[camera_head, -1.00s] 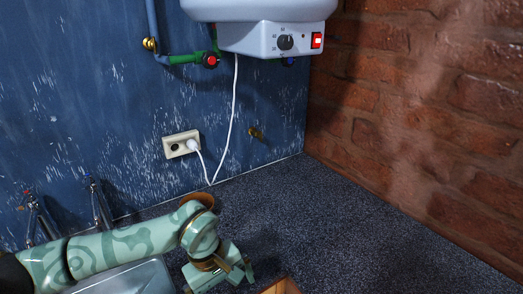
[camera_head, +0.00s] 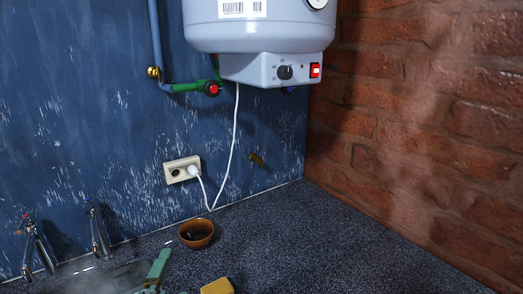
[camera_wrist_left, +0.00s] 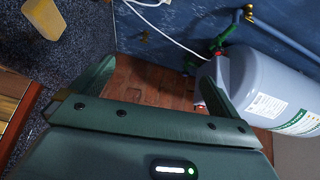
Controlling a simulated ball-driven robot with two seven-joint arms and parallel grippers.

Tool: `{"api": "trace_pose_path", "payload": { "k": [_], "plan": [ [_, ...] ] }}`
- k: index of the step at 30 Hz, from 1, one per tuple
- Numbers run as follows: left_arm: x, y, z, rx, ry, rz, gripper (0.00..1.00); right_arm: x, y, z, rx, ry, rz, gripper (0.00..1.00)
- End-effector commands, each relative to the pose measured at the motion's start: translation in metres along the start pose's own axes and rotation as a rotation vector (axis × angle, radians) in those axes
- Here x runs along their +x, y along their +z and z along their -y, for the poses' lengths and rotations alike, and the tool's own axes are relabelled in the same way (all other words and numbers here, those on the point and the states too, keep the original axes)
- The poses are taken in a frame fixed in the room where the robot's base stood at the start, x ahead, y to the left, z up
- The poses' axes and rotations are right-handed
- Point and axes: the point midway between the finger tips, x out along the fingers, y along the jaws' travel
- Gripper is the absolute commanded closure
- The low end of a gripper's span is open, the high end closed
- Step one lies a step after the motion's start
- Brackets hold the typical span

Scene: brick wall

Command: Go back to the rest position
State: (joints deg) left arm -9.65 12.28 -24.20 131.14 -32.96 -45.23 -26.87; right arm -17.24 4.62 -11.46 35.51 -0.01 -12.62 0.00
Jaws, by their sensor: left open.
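My left gripper (camera_head: 155,272) shows only in part at the bottom edge of the head view, over the sink area. Most of my left arm is out of that view. In the left wrist view its two green fingers (camera_wrist_left: 158,75) stand wide apart with nothing between them. The gap looks onto the brick wall (camera_wrist_left: 150,85). My right gripper is in neither view.
A brown bowl (camera_head: 196,233) sits on the dark speckled counter (camera_head: 330,245). A yellow block (camera_head: 217,286) lies nearer. Two taps (camera_head: 38,245) stand at left. The water heater (camera_head: 260,35) hangs above the socket (camera_head: 182,170). The right counter is clear.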

Motion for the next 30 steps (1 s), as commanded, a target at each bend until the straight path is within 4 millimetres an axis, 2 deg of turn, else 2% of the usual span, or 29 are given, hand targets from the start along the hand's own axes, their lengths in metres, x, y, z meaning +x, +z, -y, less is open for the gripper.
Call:
{"api": "trace_pose_path", "payload": {
  "k": [1, 3, 6, 9, 15, 16, 20, 24, 29, 30],
  "plan": [
    [-0.013, 0.025, -0.022, -0.083, 0.1, 0.093, 0.0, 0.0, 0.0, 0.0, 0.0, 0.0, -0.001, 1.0],
    [-0.032, 0.055, -0.048, -0.182, 0.221, 0.215, 0.0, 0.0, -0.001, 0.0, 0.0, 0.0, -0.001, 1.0],
    [-0.063, 0.087, -0.078, -0.287, 0.36, 0.363, 0.0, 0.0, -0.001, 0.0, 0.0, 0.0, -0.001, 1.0],
    [-0.095, 0.112, -0.102, -0.365, 0.474, 0.491, 0.0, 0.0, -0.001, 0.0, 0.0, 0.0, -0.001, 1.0],
    [-0.161, 0.147, -0.134, -0.469, 0.661, 0.721, 0.0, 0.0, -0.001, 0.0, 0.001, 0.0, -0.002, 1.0],
    [-0.165, 0.148, -0.141, -0.479, 0.682, 0.738, 0.0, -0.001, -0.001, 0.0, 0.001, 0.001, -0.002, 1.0],
    [-0.156, 0.141, -0.194, -0.506, 0.747, 0.715, 0.0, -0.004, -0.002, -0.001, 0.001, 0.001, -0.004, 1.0],
    [-0.158, 0.135, -0.254, -0.547, 0.825, 0.706, 0.0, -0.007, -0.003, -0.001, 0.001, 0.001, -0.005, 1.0],
    [-0.174, 0.129, -0.331, -0.612, 0.924, 0.709, 0.0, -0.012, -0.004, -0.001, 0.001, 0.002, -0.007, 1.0],
    [-0.184, 0.128, -0.354, -0.634, 0.955, 0.715, 0.0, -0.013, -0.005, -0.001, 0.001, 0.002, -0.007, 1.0]
  ]
}}
